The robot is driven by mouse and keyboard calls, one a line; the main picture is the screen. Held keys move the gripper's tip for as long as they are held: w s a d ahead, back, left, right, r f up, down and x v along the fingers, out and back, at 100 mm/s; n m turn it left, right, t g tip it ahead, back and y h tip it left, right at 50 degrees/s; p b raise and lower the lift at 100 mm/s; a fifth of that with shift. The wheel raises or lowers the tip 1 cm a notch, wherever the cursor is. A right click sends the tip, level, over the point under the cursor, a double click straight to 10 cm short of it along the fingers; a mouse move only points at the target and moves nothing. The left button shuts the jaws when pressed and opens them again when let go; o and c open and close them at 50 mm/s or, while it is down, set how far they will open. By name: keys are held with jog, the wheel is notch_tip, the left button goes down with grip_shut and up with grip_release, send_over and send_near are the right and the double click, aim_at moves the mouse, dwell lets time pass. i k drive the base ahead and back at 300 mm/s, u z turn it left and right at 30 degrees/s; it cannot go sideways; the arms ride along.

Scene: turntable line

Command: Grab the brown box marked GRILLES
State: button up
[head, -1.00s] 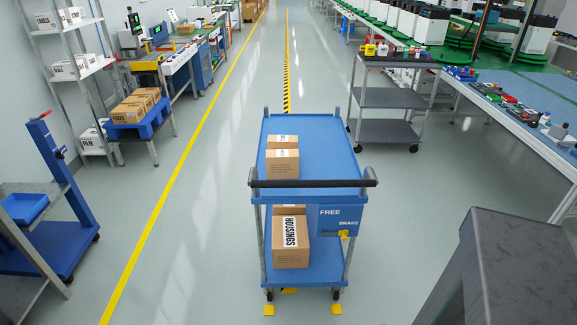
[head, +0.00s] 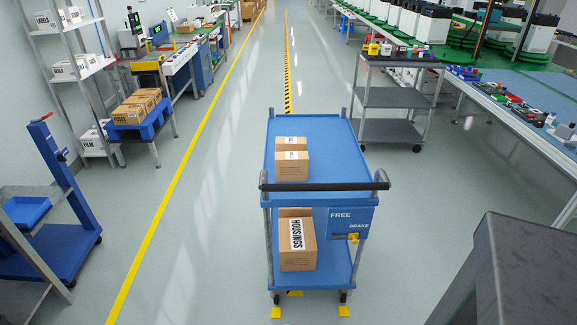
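I cannot read the word GRILLES on any box. Two brown boxes stand on the top deck of a blue trolley (head: 335,150): a nearer one (head: 292,170) and a farther one (head: 291,143), with white labels too small to read. On the trolley's lower deck stands a larger brown box (head: 298,255) marked HOUSINGS; what lies behind it is mostly hidden. My gripper is not in view.
The trolley has a dark push handle (head: 325,187) and a blue FREE/BRAKE panel (head: 350,221). A grey shelf cart (head: 392,98) stands beyond it, by a long workbench (head: 530,133). A blue-posted rack (head: 62,180) stands left. The floor between rack and trolley is clear.

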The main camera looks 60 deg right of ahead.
aim_at(290, 166)
jog(key=i, duration=0.9)
jog(key=u, duration=0.05)
